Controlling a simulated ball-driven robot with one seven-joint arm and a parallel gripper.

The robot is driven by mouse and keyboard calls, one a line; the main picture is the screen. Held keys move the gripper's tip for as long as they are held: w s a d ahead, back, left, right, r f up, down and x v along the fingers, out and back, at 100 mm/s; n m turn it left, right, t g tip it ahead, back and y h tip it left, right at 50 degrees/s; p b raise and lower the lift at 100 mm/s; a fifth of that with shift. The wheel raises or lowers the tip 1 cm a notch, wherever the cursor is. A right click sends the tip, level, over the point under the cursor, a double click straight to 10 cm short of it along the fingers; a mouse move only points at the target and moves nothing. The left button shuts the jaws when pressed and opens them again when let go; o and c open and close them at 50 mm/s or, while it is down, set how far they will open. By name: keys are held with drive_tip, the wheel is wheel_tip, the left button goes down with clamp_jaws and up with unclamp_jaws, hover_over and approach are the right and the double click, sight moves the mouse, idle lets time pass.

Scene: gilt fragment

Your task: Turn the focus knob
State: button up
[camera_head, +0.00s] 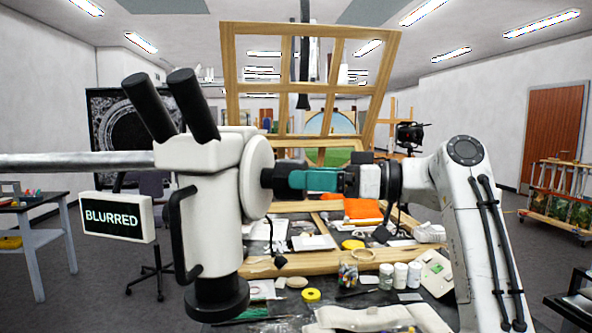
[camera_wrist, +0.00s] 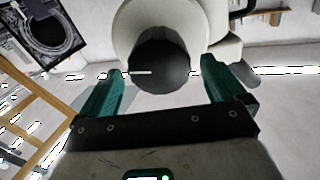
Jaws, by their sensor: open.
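The white microscope (camera_head: 210,190) hangs from a grey horizontal bar at the left, with two black eyepieces on top. Its black focus knob (camera_head: 268,182) sticks out from a round white disc on its right side. In the wrist view the knob (camera_wrist: 158,66) is a dark cylinder with a white line. My gripper (camera_head: 298,180) has teal fingers and reaches the knob from the right. In the wrist view my gripper (camera_wrist: 162,84) is open, with one finger on each side of the knob and gaps showing. A sign (camera_head: 117,217) on the microscope reads "BLURRED".
A cluttered table (camera_head: 320,262) with a wooden frame, jars, tape and papers lies below and behind the microscope. A wooden lattice frame (camera_head: 232,100) stands behind. A black handle (camera_head: 180,240) runs down the microscope's body. A side table (camera_head: 45,226) is at the left.

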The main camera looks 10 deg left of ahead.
sight(276, 178)
drive_tip(key=shift+w+a, duration=0.1)
drive_tip(key=shift+a, duration=1.45)
drive_tip(key=c, duration=1)
drive_tip(key=shift+p, duration=0.35)
drive_tip(key=m+p, duration=0.2)
drive_tip(key=m, duration=0.1)
drive_tip(key=shift+r, duration=0.1)
drive_tip(key=shift+w+m+p, duration=0.15)
drive_tip(key=shift+m+p, duration=0.5)
drive_tip(key=shift+m, duration=0.65)
